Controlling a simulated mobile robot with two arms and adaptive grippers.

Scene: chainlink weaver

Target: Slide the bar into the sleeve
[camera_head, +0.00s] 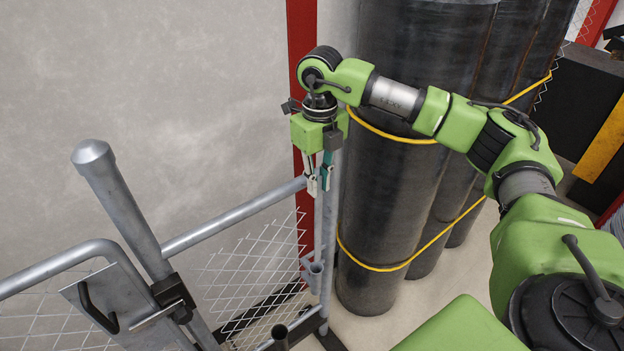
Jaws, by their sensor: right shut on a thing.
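My right gripper (319,184) points down at the far end of a grey horizontal rail (235,215), by the upper part of an upright grey metal post. Its fingers are closed together on a thin piece that I take to be the bar. My left gripper is out of view.
Chain-link mesh (250,270) hangs below the rail. A thick capped post (115,195) and a latch plate (105,305) stand at the left. Tall dark rolls (390,200) with yellow straps stand close behind my right arm. A red upright (302,60) is behind.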

